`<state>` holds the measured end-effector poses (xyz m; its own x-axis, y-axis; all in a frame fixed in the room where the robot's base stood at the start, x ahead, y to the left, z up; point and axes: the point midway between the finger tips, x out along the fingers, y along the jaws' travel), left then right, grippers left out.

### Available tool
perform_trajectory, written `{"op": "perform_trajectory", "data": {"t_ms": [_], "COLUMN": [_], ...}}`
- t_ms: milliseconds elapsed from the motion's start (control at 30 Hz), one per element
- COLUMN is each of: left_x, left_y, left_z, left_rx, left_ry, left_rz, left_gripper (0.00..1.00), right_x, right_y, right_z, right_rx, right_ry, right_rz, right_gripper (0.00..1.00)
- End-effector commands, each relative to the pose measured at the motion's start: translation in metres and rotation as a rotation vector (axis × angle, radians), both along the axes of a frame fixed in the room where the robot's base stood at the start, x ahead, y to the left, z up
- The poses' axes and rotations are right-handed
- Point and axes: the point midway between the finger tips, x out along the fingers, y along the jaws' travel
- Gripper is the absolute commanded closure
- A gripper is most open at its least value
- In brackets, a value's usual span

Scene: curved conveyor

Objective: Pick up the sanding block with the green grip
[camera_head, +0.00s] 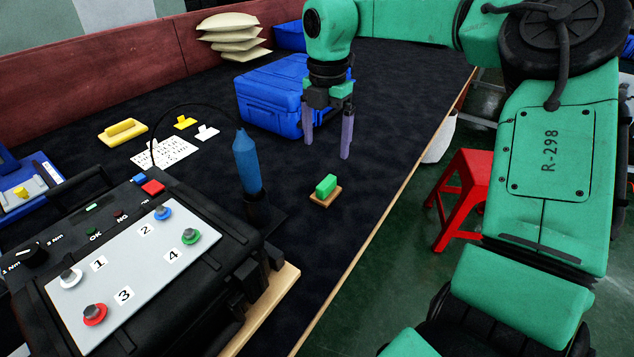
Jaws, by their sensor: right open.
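The sanding block with the green grip (326,187) lies on the dark table surface near its right edge. It has a brown base under a bright green grip. My right gripper (327,149) points down above and behind the block, with its two purple-grey fingers apart and nothing between them. The fingers do not touch the block. My left gripper is not in view.
A blue case (270,97) stands just behind and left of my right gripper. A blue tool (246,162) stands upright left of the block, beside a black control box (220,228). The table's wooden edge (385,218) runs close on the right, with a red stool (464,190) beyond.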

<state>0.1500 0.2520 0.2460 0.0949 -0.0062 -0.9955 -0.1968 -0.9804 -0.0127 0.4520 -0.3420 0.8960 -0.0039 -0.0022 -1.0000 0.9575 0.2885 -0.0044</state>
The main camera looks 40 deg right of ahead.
Motion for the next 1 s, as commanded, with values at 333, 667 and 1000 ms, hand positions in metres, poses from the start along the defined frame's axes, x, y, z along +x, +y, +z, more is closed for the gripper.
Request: {"op": "perform_trajectory", "data": {"t_ms": [333,667,1000], "left_x": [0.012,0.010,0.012], "left_y": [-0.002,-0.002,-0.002], "left_z": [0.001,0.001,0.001], "left_rx": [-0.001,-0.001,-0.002], "left_ry": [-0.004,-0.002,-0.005], "left_rz": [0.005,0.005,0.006], "left_gripper": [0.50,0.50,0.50], "right_x": [-0.001,-0.004,-0.004], "right_y": [0.000,0.002,0.002], "right_z": [-0.074,-0.124,-0.124], "right_rx": [0.003,0.002,0.002], "right_ry": [0.001,0.000,-0.002], "right_rz": [-0.001,0.000,0.000], "right_gripper": [0.05,0.05,0.66]}}
